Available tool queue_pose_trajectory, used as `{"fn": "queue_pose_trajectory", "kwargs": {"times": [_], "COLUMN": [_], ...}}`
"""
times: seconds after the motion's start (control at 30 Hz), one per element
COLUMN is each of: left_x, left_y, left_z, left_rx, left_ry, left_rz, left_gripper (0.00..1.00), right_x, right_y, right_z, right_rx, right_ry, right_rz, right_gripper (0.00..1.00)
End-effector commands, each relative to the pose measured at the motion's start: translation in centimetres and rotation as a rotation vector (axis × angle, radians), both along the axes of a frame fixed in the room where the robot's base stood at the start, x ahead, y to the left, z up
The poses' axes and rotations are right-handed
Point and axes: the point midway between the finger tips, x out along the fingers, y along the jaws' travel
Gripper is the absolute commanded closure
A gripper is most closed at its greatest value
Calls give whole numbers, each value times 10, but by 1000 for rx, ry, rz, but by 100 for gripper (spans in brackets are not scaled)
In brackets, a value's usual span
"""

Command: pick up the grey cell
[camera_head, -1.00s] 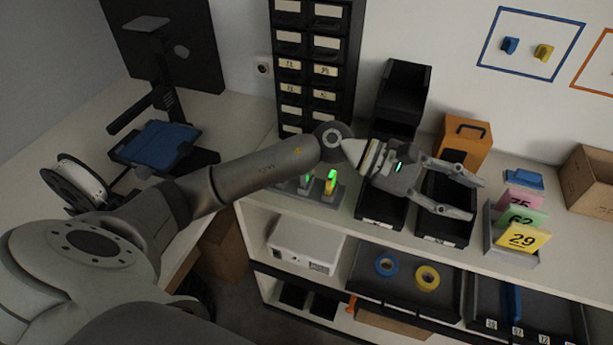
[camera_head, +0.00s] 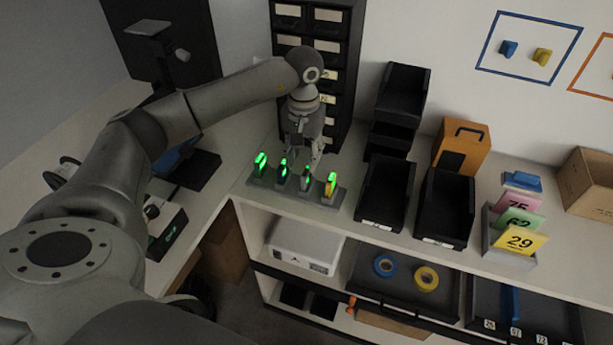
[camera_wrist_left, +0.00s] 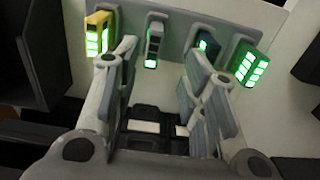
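The grey cell (camera_head: 306,179) stands upright in a grey charging rack (camera_head: 338,197) on the shelf top, third from the left in the head view. In the left wrist view the grey cell (camera_wrist_left: 154,42) has a small green light low on its face. A yellow cell (camera_head: 330,185), a dark teal cell (camera_wrist_left: 207,44) and a green cell (camera_wrist_left: 250,62) stand in the same rack. My left gripper (camera_head: 303,156) points down just behind the rack. In the left wrist view my left gripper (camera_wrist_left: 163,50) is open and empty, with the grey cell appearing between its fingertips.
Black drawer cabinet (camera_head: 342,45) stands behind my left gripper. Black bins (camera_head: 385,195) are right of the rack, then an orange box (camera_head: 462,148) and a holder with numbered cards (camera_head: 520,240). A white box (camera_head: 303,247) sits on the lower shelf.

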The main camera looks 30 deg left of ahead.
Motion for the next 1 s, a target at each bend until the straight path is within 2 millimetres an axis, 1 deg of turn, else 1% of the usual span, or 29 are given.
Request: {"fn": "queue_pose_trajectory", "kwargs": {"times": [0.03, 0.17, 0.27, 0.4, 0.53, 0.63, 0.83, 1.0], "left_x": [-1, -1, -2, -4, -3, -3, -3, -2], "left_y": [0, -1, -5, -10, -10, -9, -9, -9], "left_z": [-5, -12, -20, -39, -57, -63, -64, -63], "left_rx": [-1, -2, -3, -4, -3, -3, -3, -3], "left_ry": [2, 1, 3, 3, 1, -1, -2, -2], "left_rz": [0, 0, -1, -1, 1, 1, 1, 0], "left_gripper": [61, 61, 61, 61, 61, 61, 61, 83], "right_x": [0, 0, 0, 0, 0, 0, 0, 0], "right_y": [-1, -2, -3, -4, -6, -6, -6, -6], "right_z": [3, 6, 14, 28, 31, 32, 31, 31], "right_rx": [-1, -2, -3, -5, -6, -7, -7, -7], "right_ry": [0, 0, 0, 0, 1, 0, 0, 0], "right_rz": [0, 0, 1, 1, 0, 0, -1, -1], "right_gripper": [36, 36, 36, 36, 36, 36, 36, 36]}}
